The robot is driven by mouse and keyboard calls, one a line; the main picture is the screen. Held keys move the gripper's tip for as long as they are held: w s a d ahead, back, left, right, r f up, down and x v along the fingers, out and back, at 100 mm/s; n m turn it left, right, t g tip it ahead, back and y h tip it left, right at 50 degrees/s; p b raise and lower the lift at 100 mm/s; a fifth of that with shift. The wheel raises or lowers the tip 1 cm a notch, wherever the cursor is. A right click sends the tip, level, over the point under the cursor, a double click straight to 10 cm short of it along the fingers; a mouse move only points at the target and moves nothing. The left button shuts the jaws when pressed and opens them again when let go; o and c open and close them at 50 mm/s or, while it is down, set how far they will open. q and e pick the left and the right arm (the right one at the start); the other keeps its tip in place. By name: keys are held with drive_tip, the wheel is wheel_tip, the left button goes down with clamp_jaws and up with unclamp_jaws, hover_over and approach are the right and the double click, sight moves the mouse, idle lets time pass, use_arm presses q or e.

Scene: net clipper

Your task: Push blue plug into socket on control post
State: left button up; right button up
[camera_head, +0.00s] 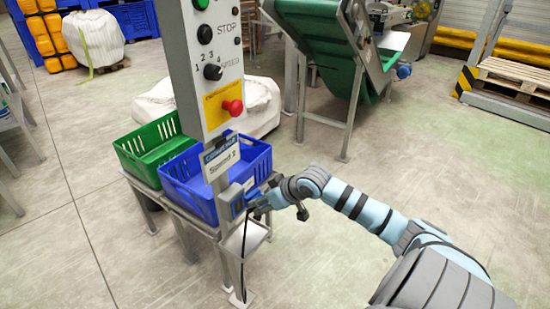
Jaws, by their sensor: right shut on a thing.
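The grey control post (205,75) stands upright left of centre, with buttons, a speed dial and a red emergency knob on a yellow plate. A grey-blue socket box (230,203) sits low on the post. My right gripper (258,206) reaches in from the right and is shut on the blue plug (252,195), right beside the socket box. The plug is small and partly covered by the gripper, so I cannot tell whether it touches or enters the socket. A black cable (243,245) hangs below it. My left gripper is not in view.
A blue crate (190,198) and a green crate (148,150) stand on a metal stand behind the post. A small metal shelf (253,238) is below my gripper. A green conveyor (335,45) stands behind. The floor to the left and right is mostly clear.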

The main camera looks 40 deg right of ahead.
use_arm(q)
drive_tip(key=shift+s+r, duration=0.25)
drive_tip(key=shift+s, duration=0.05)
use_arm(e)
drive_tip(key=shift+n+g+y, duration=0.3)
drive_tip(key=shift+n+y, duration=0.1)
drive_tip(key=shift+n, duration=0.4)
drive_tip(key=s+f, duration=0.1)
drive_tip(key=s, duration=0.1)
drive_tip(key=s+a+f, duration=0.1)
drive_tip(key=s+f, duration=0.1)
drive_tip(key=shift+s+f, duration=0.1)
drive_tip(key=shift+f, duration=0.15)
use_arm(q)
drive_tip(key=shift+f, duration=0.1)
